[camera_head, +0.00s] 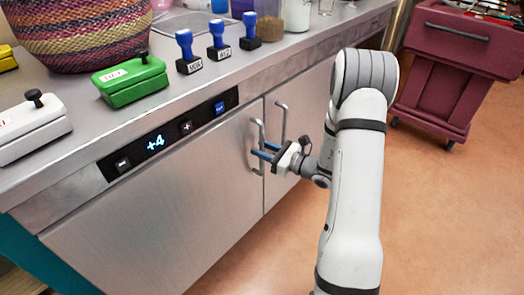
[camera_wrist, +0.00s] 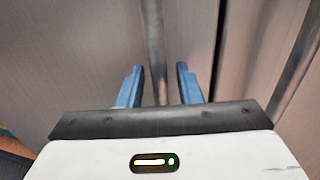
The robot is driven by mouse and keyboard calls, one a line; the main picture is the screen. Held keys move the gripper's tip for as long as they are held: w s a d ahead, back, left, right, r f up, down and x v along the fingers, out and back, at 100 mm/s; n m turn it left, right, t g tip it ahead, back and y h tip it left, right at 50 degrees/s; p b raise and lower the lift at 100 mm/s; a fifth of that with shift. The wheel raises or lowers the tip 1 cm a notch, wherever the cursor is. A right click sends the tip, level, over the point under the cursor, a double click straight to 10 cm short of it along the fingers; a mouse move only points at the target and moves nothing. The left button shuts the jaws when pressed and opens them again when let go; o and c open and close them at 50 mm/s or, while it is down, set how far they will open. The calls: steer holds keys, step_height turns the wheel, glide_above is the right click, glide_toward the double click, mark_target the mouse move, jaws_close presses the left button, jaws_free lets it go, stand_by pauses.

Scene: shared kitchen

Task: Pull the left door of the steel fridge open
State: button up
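The steel fridge is a low counter unit with a display reading +4 (camera_head: 155,143). Its left door (camera_head: 165,205) and right door (camera_head: 300,100) both look shut, with a thin dark seam between them. The left door's vertical bar handle (camera_head: 254,135) stands near that seam, beside the right door's handle (camera_head: 283,118). My gripper (camera_head: 264,152) is at the lower part of the left handle. In the wrist view its blue fingers (camera_wrist: 159,86) are open, one on each side of the left handle bar (camera_wrist: 153,35), with gaps visible. The right handle (camera_wrist: 298,62) is outside the fingers, at the right.
The countertop holds a woven basket (camera_head: 75,30), a green box (camera_head: 132,80), a white box (camera_head: 30,128) and several blue-handled stamps (camera_head: 218,40). A maroon cart (camera_head: 455,65) stands at the back right. The orange floor (camera_head: 440,210) right of my arm is clear.

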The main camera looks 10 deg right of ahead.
steer(key=shift+w+a, duration=0.2)
jaws_close()
stand_by(0.5)
